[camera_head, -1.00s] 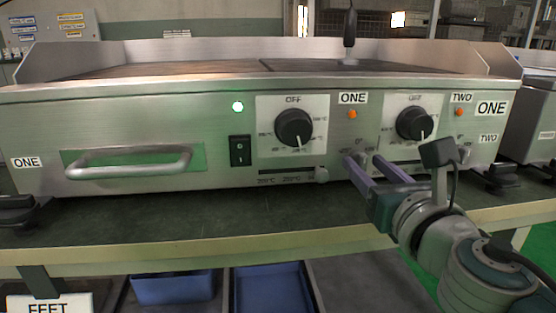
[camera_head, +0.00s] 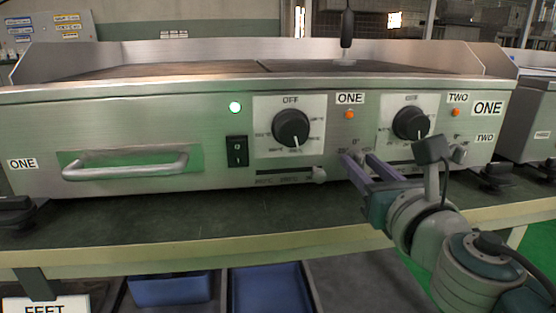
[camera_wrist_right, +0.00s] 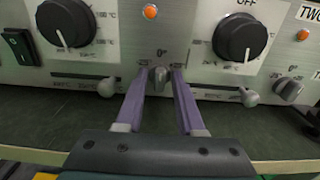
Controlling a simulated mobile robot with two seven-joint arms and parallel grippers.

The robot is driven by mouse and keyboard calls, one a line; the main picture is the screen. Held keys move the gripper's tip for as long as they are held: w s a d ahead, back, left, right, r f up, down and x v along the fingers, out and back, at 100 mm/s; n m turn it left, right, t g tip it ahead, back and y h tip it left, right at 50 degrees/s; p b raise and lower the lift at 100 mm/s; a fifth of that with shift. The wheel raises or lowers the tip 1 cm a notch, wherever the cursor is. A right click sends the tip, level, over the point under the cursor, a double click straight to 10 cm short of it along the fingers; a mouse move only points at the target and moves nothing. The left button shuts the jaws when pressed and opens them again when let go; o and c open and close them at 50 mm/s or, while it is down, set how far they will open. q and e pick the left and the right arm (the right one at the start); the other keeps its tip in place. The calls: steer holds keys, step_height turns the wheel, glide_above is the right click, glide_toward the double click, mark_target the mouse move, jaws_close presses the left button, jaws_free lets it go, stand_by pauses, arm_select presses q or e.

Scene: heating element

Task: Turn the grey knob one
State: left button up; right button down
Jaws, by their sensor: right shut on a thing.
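The grey knob one (camera_wrist_right: 161,84) is a small grey knob low on the steel front panel, below a 0° mark, and it looks about upright. My right gripper (camera_head: 357,157) has its two purple fingers on either side of this knob and is shut on it. In the right wrist view, the gripper (camera_wrist_right: 161,76) shows the knob between its fingertips. In the head view the fingers mostly hide the knob. My left gripper is not in view.
A black dial (camera_head: 291,128) is left of the gripper and another black dial (camera_head: 411,122) is above right. A second grey knob (camera_wrist_right: 288,91) is farther right. A slider (camera_wrist_right: 107,87) is close on the left. A bar handle (camera_head: 125,166) is at far left.

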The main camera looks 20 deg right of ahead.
steer(key=shift+m, duration=0.4)
steer(key=m+b, duration=0.1)
steer(key=m, duration=0.3)
steer(key=shift+m, duration=0.4)
steer(key=m, duration=0.4)
steer(key=shift+d+b, duration=0.1)
steer(key=shift+b, duration=0.2)
steer(key=shift+m, duration=1.1)
steer(key=c, duration=0.8)
jaws_free()
steer(key=shift+c, duration=0.2)
